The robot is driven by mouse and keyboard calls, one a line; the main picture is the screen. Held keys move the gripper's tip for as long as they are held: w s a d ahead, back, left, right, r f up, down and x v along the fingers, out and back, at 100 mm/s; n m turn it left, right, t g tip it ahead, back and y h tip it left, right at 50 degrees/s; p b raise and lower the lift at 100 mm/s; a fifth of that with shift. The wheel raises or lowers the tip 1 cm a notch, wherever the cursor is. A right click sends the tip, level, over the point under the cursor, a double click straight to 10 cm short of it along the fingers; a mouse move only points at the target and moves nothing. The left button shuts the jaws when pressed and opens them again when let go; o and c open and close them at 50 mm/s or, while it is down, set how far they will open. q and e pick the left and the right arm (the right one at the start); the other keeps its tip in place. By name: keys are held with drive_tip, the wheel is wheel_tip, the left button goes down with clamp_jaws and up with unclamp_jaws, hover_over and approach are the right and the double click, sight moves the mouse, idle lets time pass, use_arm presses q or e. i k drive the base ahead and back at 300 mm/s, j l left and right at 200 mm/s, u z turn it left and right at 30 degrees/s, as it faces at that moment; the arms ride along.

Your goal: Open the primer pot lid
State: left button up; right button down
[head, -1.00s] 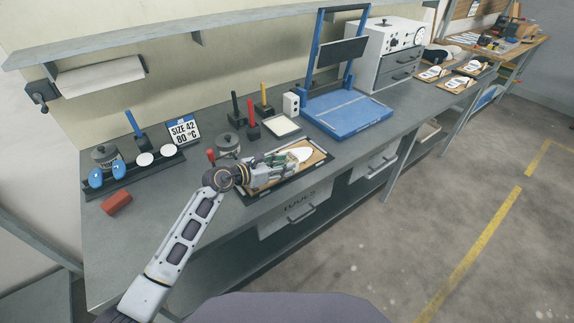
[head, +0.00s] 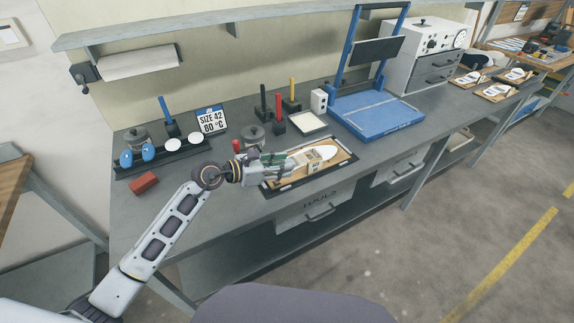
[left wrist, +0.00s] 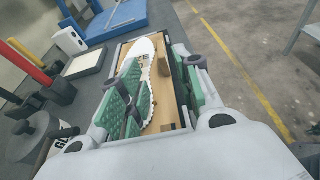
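Two grey lidded pots stand on the bench. The other pot (head: 252,136) is nearer the middle, just behind my left gripper. This middle pot also shows at the lower left of the left wrist view (left wrist: 32,136), with a dark knob on its lid and a partly hidden white label. Both lids look on; I cannot read which pot is the primer. My left gripper (head: 280,163) is open and empty, its green-padded fingers apart over the wooden board with a white insole (head: 318,154). My right gripper is not in view.
A red block (head: 144,183) lies at the bench's front left. A black rack (head: 165,160) holds blue and white pieces. Coloured posts (head: 279,122) and a white pad (head: 307,123) stand behind the board. A blue press (head: 375,115) is to the right.

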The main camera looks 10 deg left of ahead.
sight(135, 134)
drive_tip(key=u, duration=1.45)
